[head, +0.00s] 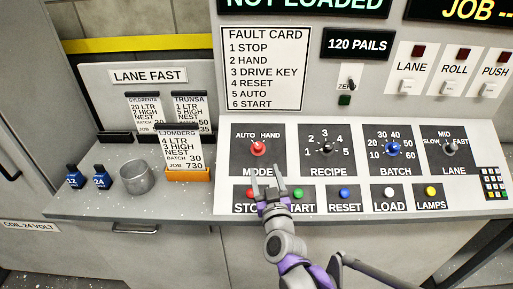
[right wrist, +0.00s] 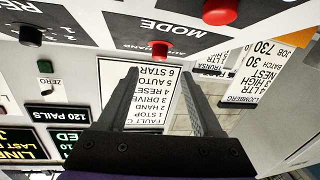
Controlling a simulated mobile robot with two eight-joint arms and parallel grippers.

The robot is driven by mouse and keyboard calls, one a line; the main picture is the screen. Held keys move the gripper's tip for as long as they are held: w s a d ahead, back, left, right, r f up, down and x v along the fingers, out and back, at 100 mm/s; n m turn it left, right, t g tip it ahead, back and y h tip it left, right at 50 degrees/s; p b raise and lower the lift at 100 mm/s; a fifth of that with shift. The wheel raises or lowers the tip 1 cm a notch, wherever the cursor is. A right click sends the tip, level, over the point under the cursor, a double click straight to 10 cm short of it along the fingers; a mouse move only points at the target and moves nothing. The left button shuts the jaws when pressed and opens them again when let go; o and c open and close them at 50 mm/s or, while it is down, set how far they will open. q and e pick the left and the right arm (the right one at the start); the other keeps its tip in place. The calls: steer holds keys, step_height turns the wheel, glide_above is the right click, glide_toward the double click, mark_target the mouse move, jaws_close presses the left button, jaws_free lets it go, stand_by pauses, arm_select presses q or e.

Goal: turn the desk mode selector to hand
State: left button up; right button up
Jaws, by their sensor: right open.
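The mode selector (head: 258,148) is a red knob on a dark plate marked AUTO at left, HAND at right and MODE below. Its pointer is too small to read surely. My right gripper (head: 266,172) is open and empty, just below the knob in the head view, over the MODE label and above the stop and start buttons. In the right wrist view, which is upside down, the red knob (right wrist: 160,48) shows beyond and between the two open fingers (right wrist: 161,72), apart from them. My left gripper is not in view.
The red stop button (head: 251,193) and green start button (head: 298,193) lie close by the gripper. Recipe (head: 326,148), batch (head: 393,149) and lane (head: 449,148) knobs stand to the right. A card holder (head: 188,175), metal cup (head: 137,177) and blue tagged items stand left.

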mark_target(259, 150)
steer(key=w, duration=0.3)
steer(key=w+a, duration=0.1)
steer(key=w, duration=0.5)
steer(key=shift+w+a+p, duration=0.3)
steer(key=shift+p, duration=0.1)
jaws_close()
